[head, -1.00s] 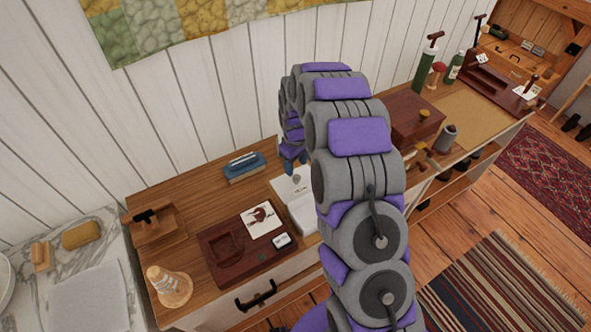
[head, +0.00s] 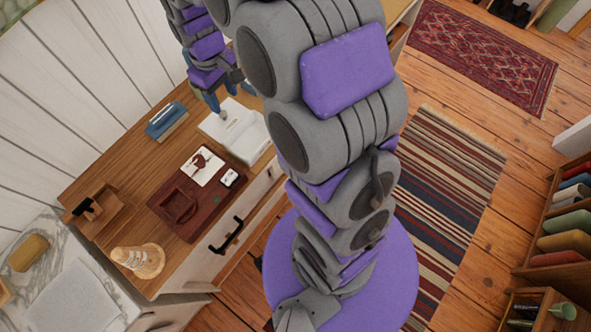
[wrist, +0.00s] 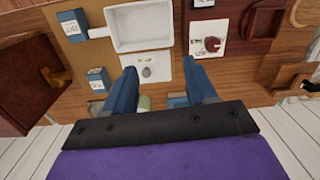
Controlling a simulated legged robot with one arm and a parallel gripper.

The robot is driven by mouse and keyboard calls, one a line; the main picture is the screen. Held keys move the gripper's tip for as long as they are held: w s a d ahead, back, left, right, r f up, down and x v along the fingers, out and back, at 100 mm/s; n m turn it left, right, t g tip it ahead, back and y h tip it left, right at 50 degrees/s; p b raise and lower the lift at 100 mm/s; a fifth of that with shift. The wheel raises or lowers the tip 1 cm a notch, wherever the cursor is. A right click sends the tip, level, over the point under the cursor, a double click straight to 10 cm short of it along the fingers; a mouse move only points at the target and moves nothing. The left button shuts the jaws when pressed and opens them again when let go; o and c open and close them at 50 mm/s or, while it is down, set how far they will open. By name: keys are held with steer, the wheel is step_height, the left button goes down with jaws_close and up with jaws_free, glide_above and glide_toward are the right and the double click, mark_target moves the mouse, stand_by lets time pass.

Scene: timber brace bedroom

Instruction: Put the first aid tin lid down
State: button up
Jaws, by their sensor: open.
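The first aid tin (head: 256,143) is a white open box on the wooden dresser top. It also shows in the wrist view (wrist: 146,24). In the head view my gripper (head: 222,98) is just above the lid, holding nothing. Whether it touches the lid is unclear.
A dark red tray (head: 165,222) with a picture card is beside the tin. A blue box (head: 167,121) stands near the wall. Small blue boxes (wrist: 72,26) and a dark red case (wrist: 28,75) lie on the tin's other side. A striped rug (head: 440,190) covers the floor.

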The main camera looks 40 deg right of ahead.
steer(key=s+r+m, duration=0.2)
steer(key=s+r, duration=0.1)
steer(key=s, duration=1.1)
steer(key=s+r+m+g, duration=0.1)
steer(key=s+r+m, duration=0.1)
steer(key=s, duration=1.3)
steer(key=shift+s+d+r+m, duration=0.15)
steer(key=shift+d+r+m, duration=0.15)
steer(key=shift+d+r, duration=0.25)
